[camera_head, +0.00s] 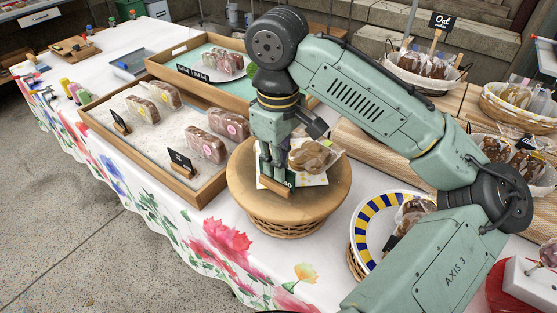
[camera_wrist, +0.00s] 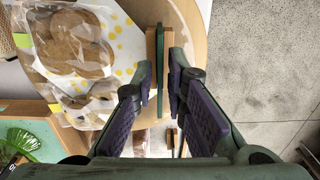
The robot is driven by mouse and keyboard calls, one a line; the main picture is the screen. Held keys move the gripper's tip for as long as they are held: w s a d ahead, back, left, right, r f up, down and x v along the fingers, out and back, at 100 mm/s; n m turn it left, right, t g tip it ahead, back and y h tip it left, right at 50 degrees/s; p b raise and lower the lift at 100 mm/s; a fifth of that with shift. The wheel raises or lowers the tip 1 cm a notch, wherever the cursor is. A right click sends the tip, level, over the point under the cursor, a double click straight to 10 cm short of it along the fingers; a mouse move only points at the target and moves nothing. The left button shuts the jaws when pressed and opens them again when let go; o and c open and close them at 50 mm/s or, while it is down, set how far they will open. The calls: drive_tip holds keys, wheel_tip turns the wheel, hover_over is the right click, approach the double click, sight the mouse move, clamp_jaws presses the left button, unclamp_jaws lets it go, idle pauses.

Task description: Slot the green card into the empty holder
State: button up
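The dark green card (camera_head: 291,180) stands upright in a small wooden holder (camera_head: 272,187) on the round wooden board. In the wrist view the card shows edge-on as a thin green strip (camera_wrist: 160,72), with the tan holder (camera_wrist: 151,48) around its lower part. My gripper (camera_head: 271,176) points down at the card from above. In the wrist view its two fingers (camera_wrist: 160,78) are on either side of the card, with narrow gaps visible, so it looks open. The card's face is mostly hidden by the fingers in the head view.
A bag of round cookies (camera_head: 312,155) lies on a dotted napkin beside the card. The round board (camera_head: 245,190) rests on a wicker base. A tray with black cards (camera_head: 181,160) is left; a striped plate (camera_head: 366,232) is right. Grey floor lies beyond the table's front edge.

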drive_tip(key=shift+o, duration=1.4)
drive_tip(key=shift+r, duration=0.1)
wheel_tip(320, 180, up, 12)
drive_tip(key=shift+s, duration=0.1)
